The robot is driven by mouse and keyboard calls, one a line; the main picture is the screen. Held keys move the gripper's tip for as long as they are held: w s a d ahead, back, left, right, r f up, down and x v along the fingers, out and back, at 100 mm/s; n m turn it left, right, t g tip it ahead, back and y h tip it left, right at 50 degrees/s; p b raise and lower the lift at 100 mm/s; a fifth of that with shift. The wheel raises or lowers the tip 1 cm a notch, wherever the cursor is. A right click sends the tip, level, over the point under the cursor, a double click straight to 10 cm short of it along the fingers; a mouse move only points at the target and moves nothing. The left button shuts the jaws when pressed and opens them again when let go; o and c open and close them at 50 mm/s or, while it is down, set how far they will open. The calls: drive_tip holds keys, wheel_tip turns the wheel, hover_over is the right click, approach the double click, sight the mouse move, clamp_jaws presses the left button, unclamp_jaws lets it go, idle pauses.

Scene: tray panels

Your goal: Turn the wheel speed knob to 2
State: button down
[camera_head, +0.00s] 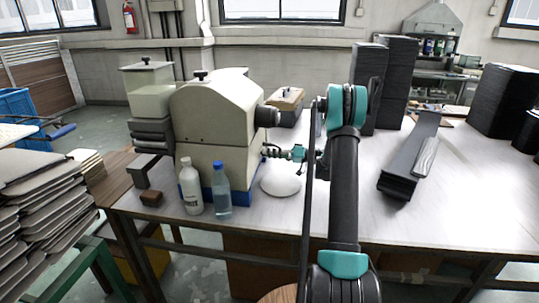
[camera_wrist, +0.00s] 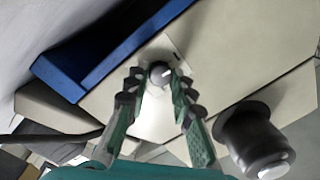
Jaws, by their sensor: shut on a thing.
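The wheel speed knob (camera_wrist: 158,72) is a small dark round knob with a white pointer mark, set on a pale plate on the beige machine (camera_head: 213,110). In the wrist view the mark points right and slightly up; no scale numbers can be read. My gripper (camera_wrist: 160,80) has its fingertips on both sides of the knob, shut on it. In the head view my gripper (camera_head: 270,151) reaches left to the machine's right side, below the black cylinder (camera_head: 267,116). The knob cannot be made out there.
The black cylinder also sticks out near my right finger in the wrist view (camera_wrist: 255,140). A white bottle (camera_head: 190,186) and a blue-capped bottle (camera_head: 221,188) stand before the machine. A white disc (camera_head: 281,186) lies below my gripper. Dark stacks (camera_head: 400,80) stand behind my arm.

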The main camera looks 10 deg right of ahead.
drive_tip(key=m, duration=1.1)
drive_tip(key=shift+f+t, duration=0.15)
drive_tip(key=shift+t, duration=0.15)
idle(0.4)
drive_tip(key=c, duration=1.3)
unclamp_jaws()
drive_tip(key=shift+d, duration=0.15)
drive_tip(key=v, duration=1.1)
drive_tip(key=shift+d+f, duration=0.2)
drive_tip(key=shift+d, duration=0.2)
drive_tip(key=shift+s, duration=0.15)
